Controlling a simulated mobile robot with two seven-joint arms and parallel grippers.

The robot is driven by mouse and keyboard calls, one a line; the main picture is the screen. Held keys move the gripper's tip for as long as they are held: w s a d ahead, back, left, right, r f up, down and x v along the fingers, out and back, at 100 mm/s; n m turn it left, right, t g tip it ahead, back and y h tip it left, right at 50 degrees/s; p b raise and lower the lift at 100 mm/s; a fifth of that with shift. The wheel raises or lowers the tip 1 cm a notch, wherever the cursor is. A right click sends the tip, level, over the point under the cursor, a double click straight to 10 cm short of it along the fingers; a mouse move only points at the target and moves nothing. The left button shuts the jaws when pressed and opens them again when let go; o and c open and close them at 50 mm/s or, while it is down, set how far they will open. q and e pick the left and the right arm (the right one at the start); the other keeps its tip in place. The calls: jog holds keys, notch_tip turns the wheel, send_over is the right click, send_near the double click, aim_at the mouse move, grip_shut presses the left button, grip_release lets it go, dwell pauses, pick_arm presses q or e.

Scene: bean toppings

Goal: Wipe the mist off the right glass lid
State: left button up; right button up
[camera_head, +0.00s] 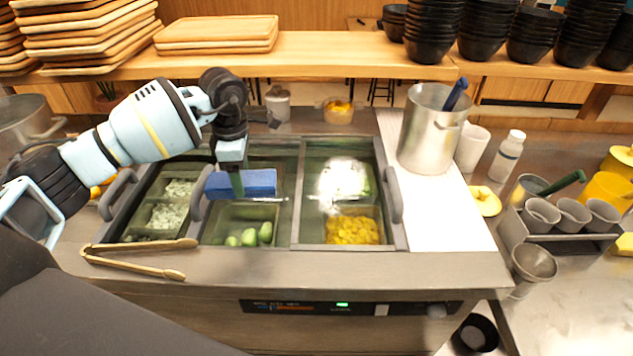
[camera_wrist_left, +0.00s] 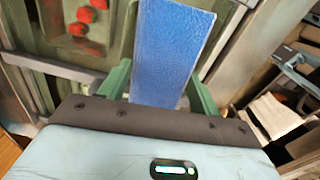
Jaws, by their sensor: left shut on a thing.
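The right glass lid (camera_head: 314,210) covers the right half of the topping station, with a dark handle on its right side. A whitish misty patch (camera_head: 343,178) shows on its upper part. My left gripper (camera_head: 238,186) is shut on a blue sponge (camera_head: 258,182). The sponge also fills the middle of the left wrist view (camera_wrist_left: 172,50), between the green fingers (camera_wrist_left: 160,88). In the head view the sponge is over the middle of the station, left of the misty patch. Whether it touches the glass I cannot tell. My right gripper is not in view.
Wooden tongs (camera_head: 140,255) lie at the front left. A steel pot (camera_head: 430,130) stands on a white board (camera_head: 455,215) to the right. A cup rack (camera_head: 560,235) is farther right. Wooden trays (camera_head: 218,32) and black bowls (camera_head: 430,35) are on the back shelf.

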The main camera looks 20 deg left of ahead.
pick_arm(q)
jog(key=shift+d, duration=0.1)
dwell(0.3)
jog(key=shift+s+d+f+m, duration=0.1)
jog(key=shift+s+d+m, duration=0.15)
jog(key=shift+m, duration=0.35)
jog(key=s+d+m, duration=0.3)
jog(key=m, duration=0.3)
jog(key=s+d+f+m, duration=0.1)
jog(key=s+d+m, duration=0.2)
jog(key=m, duration=0.4)
jog(key=s+d+f+m, duration=0.1)
jog(key=s+d+m, duration=0.3)
jog(key=d+m, duration=0.1)
jog(key=shift+s+m, duration=0.1)
jog(key=shift+m, duration=0.7)
jog(key=shift+s+d+m, duration=0.45)
jog(key=shift+s+m, duration=0.1)
jog(key=shift+m, duration=0.35)
